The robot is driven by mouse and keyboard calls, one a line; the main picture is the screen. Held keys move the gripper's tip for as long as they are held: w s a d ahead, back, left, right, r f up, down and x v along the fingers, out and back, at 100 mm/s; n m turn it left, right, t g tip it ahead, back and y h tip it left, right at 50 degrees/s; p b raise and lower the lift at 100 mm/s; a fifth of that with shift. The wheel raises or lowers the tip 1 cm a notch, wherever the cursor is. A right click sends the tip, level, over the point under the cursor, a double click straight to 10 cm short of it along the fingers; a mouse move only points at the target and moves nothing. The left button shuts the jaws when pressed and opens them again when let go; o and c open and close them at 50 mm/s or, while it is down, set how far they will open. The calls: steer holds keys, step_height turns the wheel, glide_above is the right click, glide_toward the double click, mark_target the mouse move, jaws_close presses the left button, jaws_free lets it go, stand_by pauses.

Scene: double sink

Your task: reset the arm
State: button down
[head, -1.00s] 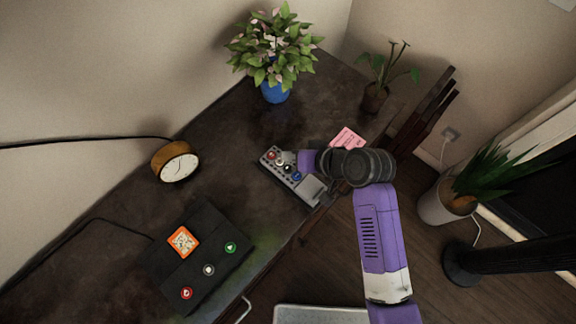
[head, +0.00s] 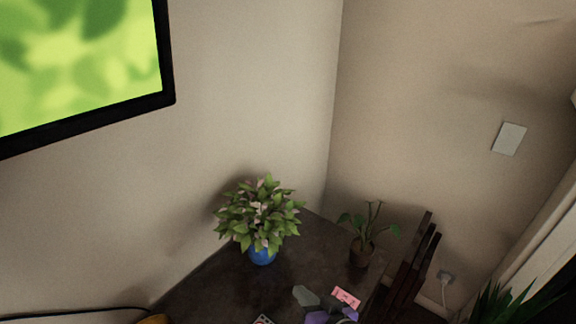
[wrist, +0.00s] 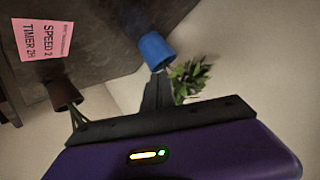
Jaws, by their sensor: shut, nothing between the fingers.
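My gripper (wrist: 160,78) is shut with nothing in it. In the wrist view its dark fingers are together, pointing toward the blue pot, with the purple gripper body below. In the head view only part of my purple and grey arm end shows at the bottom edge, above the dark table (head: 215,290) and next to the pink note (head: 346,298). Most of my arm is out of the head view.
A leafy plant in a blue pot (head: 262,255) stands at the table's back. A small brown-potted plant (head: 359,252) is to its right. A wall screen (head: 75,60) hangs upper left. A dark slatted chair-like piece (head: 413,268) stands at the right.

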steer(key=s+d+r+m+t+h+b, duration=0.1)
steer(key=s+d+r+t+h, duration=0.15)
steer(key=s+d, duration=0.55)
steer(key=s+d+r+t+h+b, duration=0.1)
steer(key=s+d+r+t+h, duration=0.3)
steer(key=s, duration=0.6)
steer(key=s+d+g+b, duration=0.1)
steer(key=s+d, duration=0.1)
steer(key=s, duration=0.7)
steer(key=s+d+g+b, duration=0.1)
steer(key=s+d, duration=0.1)
steer(key=s, duration=0.7)
steer(key=shift+d+f+g, duration=0.15)
steer(key=shift+d+g, duration=0.15)
steer(key=shift+g, duration=0.05)
steer(key=shift+a, duration=0.1)
